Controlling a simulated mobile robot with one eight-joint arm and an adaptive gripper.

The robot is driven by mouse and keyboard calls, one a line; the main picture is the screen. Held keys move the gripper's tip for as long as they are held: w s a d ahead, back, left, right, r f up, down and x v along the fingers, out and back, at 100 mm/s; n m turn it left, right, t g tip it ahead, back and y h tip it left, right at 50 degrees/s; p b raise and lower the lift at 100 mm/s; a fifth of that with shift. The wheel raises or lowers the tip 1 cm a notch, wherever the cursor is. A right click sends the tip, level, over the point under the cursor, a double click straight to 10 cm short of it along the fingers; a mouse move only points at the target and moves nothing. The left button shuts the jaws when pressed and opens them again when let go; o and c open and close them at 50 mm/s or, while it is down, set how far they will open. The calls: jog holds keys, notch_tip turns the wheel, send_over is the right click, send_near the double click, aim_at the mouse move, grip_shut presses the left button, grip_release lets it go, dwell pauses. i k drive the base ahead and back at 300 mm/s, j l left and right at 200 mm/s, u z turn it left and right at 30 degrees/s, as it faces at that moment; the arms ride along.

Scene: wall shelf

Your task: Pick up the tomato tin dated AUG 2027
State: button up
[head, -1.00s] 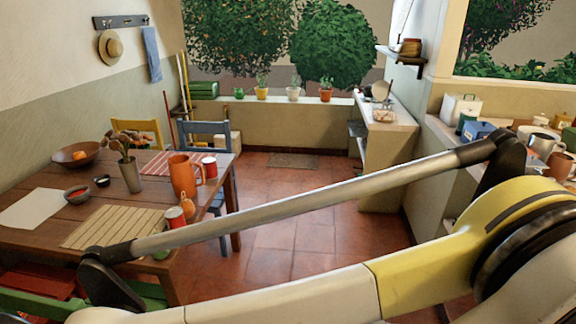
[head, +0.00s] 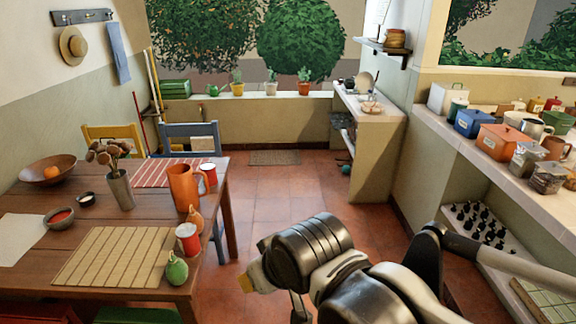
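Two red and white tins stand upright on the wooden table. The nearer tin (head: 188,238) is at the right edge of the striped straw mat, between an orange gourd and a green gourd. The farther tin (head: 208,176) stands beside the orange jug, partly hidden by it. Both are too small for me to read a label or date, so I cannot tell which one is dated AUG 2027. My arm shows at the bottom centre and right, to the right of the table. I cannot make out my gripper's fingers.
The wooden table (head: 35,205) also holds an orange jug (head: 184,186), a vase (head: 120,190), bowls and mats. A blue chair (head: 190,130) stands behind it. A counter (head: 450,128) with several tins and boxes runs along the right. The tiled floor between is clear.

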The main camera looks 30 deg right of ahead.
aim_at(209, 168)
jog(key=z, duration=0.25)
jog(key=i+j+u, duration=0.15)
jog(key=i, duration=0.5)
jog(key=i+j+u, duration=0.15)
jog(key=i, duration=0.5)
